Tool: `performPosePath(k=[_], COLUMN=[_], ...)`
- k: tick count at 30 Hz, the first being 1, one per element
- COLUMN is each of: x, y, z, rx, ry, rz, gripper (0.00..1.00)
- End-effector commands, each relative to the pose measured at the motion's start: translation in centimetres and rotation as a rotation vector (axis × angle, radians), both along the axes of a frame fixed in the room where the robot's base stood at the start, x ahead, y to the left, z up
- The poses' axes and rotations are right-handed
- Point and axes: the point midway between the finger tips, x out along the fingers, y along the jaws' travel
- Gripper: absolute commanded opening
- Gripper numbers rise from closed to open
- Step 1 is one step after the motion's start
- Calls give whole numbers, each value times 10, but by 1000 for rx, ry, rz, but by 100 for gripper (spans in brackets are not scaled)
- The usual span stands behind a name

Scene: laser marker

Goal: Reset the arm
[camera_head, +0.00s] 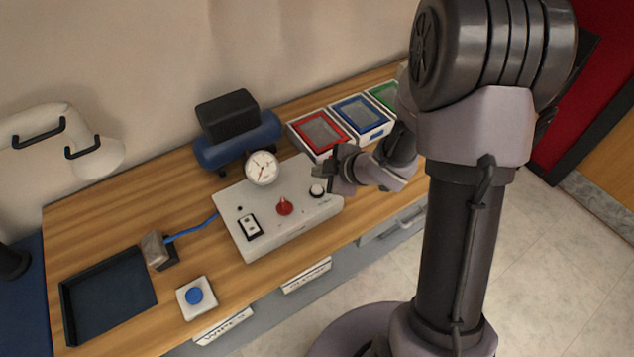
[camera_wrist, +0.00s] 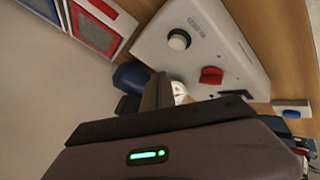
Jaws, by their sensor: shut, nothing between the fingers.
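My arm rises at the right of the head view and bends over the bench.
Red (camera_head: 298,135), blue (camera_head: 383,128) and green trays stand at the back right. A blue compressor (camera_head: 240,142) and gauge (camera_head: 262,167) are behind the box. A blue button (camera_head: 194,296) and black tray (camera_head: 110,297) lie left. The bench's front edge runs below.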

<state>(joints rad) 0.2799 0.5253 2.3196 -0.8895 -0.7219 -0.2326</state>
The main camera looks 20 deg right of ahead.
Motion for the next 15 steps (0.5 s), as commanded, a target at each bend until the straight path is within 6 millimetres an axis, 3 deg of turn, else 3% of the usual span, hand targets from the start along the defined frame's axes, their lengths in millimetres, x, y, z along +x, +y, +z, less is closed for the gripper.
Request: performPosePath(k=[4, 15], x=[0, 0], y=[0, 0], z=[17, 15], rx=[0, 0], ry=[0, 0], rz=[0, 0], gripper=[0, 0])
